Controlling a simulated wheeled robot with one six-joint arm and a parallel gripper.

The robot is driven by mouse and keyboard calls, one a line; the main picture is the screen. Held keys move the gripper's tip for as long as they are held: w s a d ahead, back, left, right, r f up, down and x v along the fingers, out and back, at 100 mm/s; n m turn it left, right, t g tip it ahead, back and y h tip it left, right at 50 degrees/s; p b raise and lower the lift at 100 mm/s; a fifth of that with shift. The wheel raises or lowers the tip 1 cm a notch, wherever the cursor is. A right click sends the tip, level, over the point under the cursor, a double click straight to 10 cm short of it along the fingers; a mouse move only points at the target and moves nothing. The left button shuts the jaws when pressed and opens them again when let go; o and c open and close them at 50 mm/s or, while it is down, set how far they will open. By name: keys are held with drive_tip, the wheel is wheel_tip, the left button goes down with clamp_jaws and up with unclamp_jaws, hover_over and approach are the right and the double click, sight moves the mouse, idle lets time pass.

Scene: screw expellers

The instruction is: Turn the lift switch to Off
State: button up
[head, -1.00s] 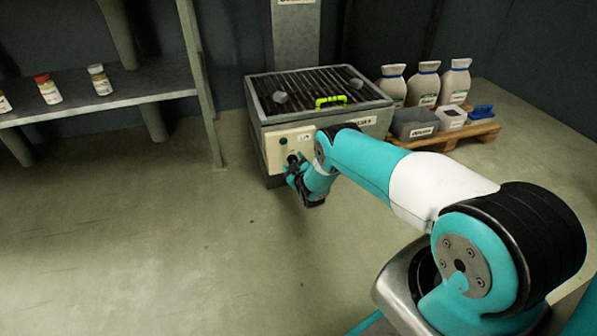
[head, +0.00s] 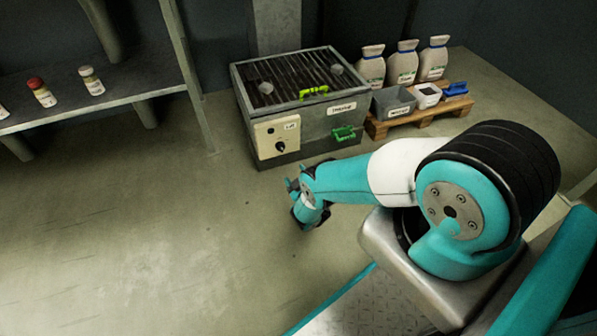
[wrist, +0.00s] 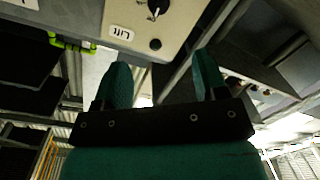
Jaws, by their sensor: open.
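The lift switch is a dark rotary knob (head: 281,147) on a cream panel (head: 263,146) at the front left of a grey grated machine. A "Lift" label (head: 291,127) and a small dark round indicator (head: 271,130) sit above it. In the wrist view the knob (wrist: 155,9) shows at the top edge with a pale pointer mark; I cannot read its setting. The label (wrist: 122,33) and round indicator (wrist: 155,44) show below it. My gripper (head: 292,184) is open and empty, in front of the panel and apart from it. Its two fingers (wrist: 162,80) point toward the panel.
The machine (head: 320,125) has a bright green handle (head: 313,91) on top and a green piece (head: 343,133) on its front. A wooden pallet (head: 420,122) with sacks and bins stands right. A shelf (head: 110,105) with bottles is left. The floor before the panel is clear.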

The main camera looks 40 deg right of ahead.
drive_tip(key=shift+p+v, duration=0.35)
drive_tip(key=shift+v, duration=0.65)
drive_tip(key=shift+f, duration=0.1)
